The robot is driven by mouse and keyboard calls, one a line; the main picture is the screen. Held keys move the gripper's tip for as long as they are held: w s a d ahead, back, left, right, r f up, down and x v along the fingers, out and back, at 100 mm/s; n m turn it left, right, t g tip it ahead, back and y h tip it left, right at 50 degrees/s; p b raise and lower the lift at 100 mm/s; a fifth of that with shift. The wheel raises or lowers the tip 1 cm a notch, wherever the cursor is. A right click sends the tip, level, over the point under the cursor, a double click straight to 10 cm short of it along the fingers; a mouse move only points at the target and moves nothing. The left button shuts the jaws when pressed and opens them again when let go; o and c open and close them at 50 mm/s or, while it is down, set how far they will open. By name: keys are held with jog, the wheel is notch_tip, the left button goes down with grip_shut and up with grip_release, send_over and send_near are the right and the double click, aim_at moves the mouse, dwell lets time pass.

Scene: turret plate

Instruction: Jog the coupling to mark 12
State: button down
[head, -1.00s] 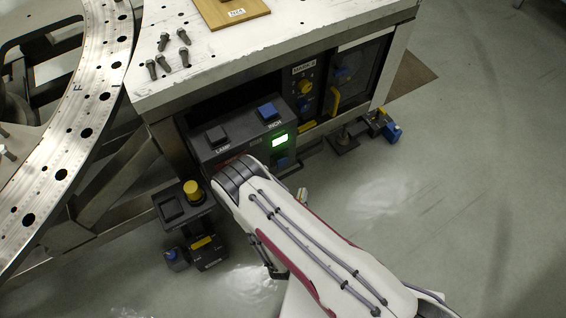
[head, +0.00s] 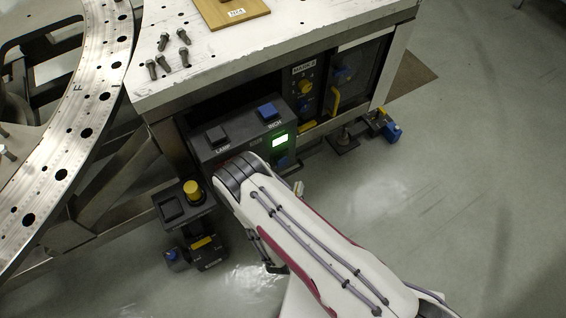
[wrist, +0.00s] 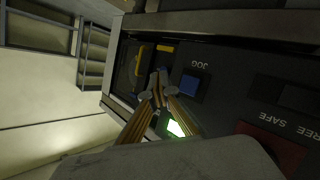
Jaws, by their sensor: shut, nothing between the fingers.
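A blue JOG button (wrist: 190,85) sits on the dark control panel (wrist: 222,72) in the wrist view, where the labels appear upside down. My gripper (wrist: 160,80) is shut and empty, its fingertips close together just left of this button. I cannot tell whether they touch the panel. A lit green display (wrist: 175,128) is partly behind the fingers; it also shows in the head view (head: 280,141), its text unreadable. A large metal ring plate (head: 75,125) with holes lies at the left. No coupling or mark 12 can be made out. My arm hides part of the panel in the head view.
A blue INCH button (head: 267,112) and a dark LAMP button (head: 216,135) sit on the panel top. A yellow knob (head: 305,87) and yellow handle (head: 335,99) are to the right. A yellow button (head: 193,190) stands left of my arm. Bolts (head: 168,50) lie on the bench.

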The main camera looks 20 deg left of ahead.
aim_at(286, 163)
jog(key=w+a, duration=0.5)
dwell(0.5)
jog(key=shift+w+a, duration=0.75)
dwell(3.3)
jog(key=shift+s+d, duration=0.75)
jog(key=shift+d, duration=0.05)
jog(key=shift+s+d, duration=0.1)
jog(key=shift+s, duration=0.05)
dwell(0.4)
jog(key=shift+s+d, duration=1.65)
